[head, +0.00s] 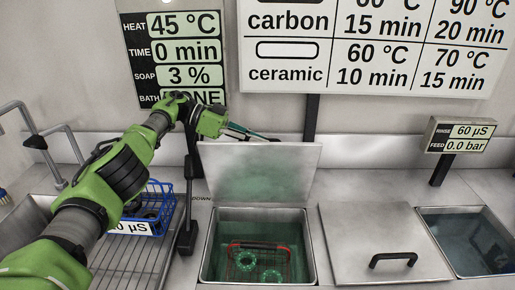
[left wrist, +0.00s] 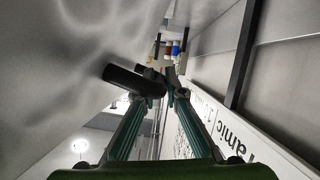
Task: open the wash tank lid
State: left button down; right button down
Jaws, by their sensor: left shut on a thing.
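The wash tank lid (head: 262,172) is a grey metal plate standing raised, nearly upright, at the back of the open tank (head: 209,262). Greenish liquid shows in the tank. My left gripper (head: 268,138) is at the lid's top edge, its fingers partly hidden behind the lid. In the left wrist view the left gripper (left wrist: 164,90) is shut on the dark bar handle (left wrist: 128,79) of the lid, whose grey face fills the left. My right gripper is in neither view.
A basket with a dark and red handle (head: 258,246) and green rings sits in the tank. A blue basket (head: 161,190) stands left. A second lid (head: 352,225) with a black handle (head: 393,260) lies flat beside the rinse tank (head: 464,247). A display (head: 460,135) stands behind.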

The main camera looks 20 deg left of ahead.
pick_arm(q)
jog(key=shift+w, duration=0.15)
jog(key=c, duration=2.2)
grip_release()
jog(key=shift+o, duration=0.6)
jog(key=shift+w+f, duration=0.1)
jog(key=shift+f, duration=0.05)
jog(key=shift+r, duration=0.25)
notch_tip(320, 180, up, 10)
jog(key=shift+f, duration=0.25)
